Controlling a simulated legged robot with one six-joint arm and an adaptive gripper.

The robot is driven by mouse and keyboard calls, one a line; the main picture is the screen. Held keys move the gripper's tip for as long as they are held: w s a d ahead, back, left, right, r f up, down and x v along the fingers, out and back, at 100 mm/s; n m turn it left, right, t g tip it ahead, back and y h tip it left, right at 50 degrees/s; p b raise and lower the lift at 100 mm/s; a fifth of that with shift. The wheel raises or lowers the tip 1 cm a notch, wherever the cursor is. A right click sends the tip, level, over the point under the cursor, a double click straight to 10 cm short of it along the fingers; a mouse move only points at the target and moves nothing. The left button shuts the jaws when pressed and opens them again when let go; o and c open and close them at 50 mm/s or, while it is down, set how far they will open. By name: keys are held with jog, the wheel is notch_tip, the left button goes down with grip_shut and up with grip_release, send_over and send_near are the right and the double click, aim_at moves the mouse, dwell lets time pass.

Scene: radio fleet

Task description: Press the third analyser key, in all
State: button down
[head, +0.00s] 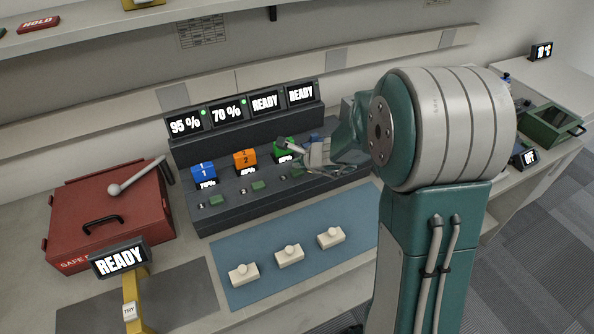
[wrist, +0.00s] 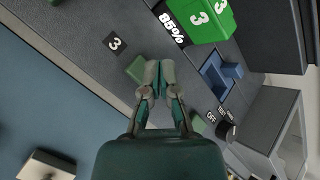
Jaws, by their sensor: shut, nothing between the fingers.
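The analyser (head: 245,205) is a dark stepped console with three small green keys along its front, numbered by labels. The third key (wrist: 135,69) sits beside the label 3 in the wrist view; in the head view it is mostly hidden by my gripper. My gripper (wrist: 159,72) is shut and empty, its fingertips right beside the third key, on its right in the wrist view. Contact cannot be told. The first key (head: 216,200) and second key (head: 258,185) are clear of it.
Blue (head: 203,171), orange (head: 245,158) and green (wrist: 203,18) numbered blocks stand in the console behind the keys. A blue mat (head: 265,298) with three pale knobbed pieces lies in front. A red case (head: 75,225) and a READY sign (head: 119,260) are at left.

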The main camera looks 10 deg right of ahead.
aim_at(299, 172)
jog(key=shift+f, duration=0.35)
jog(key=shift+f, duration=0.45)
dwell(0.7)
jog(key=shift+r, duration=0.9)
jog(key=shift+r, duration=2.5)
